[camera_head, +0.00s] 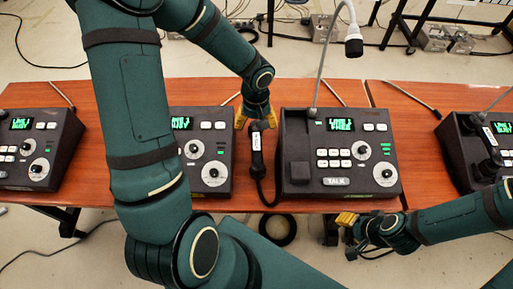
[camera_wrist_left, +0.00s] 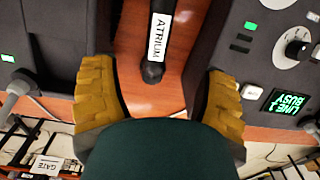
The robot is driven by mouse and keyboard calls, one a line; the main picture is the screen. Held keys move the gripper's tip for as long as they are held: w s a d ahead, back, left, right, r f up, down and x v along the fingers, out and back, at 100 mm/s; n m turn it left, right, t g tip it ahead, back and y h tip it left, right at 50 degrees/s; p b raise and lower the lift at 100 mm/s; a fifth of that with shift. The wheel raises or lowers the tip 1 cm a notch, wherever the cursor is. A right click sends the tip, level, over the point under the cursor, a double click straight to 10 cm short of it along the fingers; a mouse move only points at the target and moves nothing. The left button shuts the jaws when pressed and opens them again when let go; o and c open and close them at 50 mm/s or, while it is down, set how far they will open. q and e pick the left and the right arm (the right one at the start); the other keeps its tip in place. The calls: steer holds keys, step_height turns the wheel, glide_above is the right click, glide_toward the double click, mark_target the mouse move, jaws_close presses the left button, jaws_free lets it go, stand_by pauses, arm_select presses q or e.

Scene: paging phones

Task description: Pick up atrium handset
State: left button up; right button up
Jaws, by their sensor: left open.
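The atrium handset (camera_head: 257,160) is dark with a white label and lies on the orange-brown table between two paging consoles. In the left wrist view the handset (camera_wrist_left: 153,70) shows its label reading ATRIUM. My left gripper (camera_head: 256,112) has yellow fingers and is at the handset's far end. Its fingers are open on either side of the handset, with table visible between them and it. My right gripper (camera_head: 346,220) is low at the table's front edge, away from the handset. Its opening is too small to tell.
A console (camera_head: 340,165) with a gooseneck microphone stands close right of the handset, and another console (camera_head: 208,150) close left. More consoles stand at the far left (camera_head: 38,150) and far right (camera_head: 480,150). The table (camera_head: 268,193) has little bare room between them.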

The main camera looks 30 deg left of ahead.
mark_target(256, 141)
arm_select(q)
step_height(256, 141, down, 12)
steer(key=shift+w+b, duration=0.15)
steer(key=shift+b, duration=1)
jaws_close()
